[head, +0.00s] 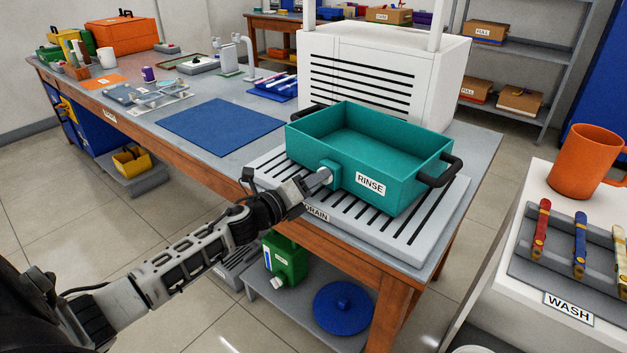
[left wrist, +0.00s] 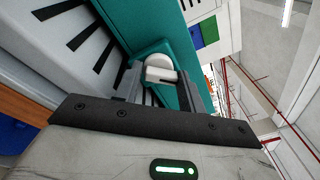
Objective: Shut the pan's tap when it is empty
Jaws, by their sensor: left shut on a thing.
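The teal pan (head: 405,188) with a RINSE label and black handles sits on the slatted grey DRAIN rack (head: 440,228). No liquid shows in the part of its inside that I see. A teal block (head: 333,172) sticks out of its front wall. My left gripper (head: 318,180) is at this block, shut on the tap. In the left wrist view the white, rounded tap (left wrist: 160,68) is between the fingers (left wrist: 160,82), against the teal wall. The tap's exact turn is hard to tell. My right gripper is out of view.
A white slotted cabinet (head: 380,75) stands behind the pan. A blue mat (head: 220,128) lies on the bench to the left. A green canister (head: 285,258) and a blue round lid (head: 343,307) are on the lower shelf. A WASH stand (head: 567,309) with an orange mug (head: 583,160) is at right.

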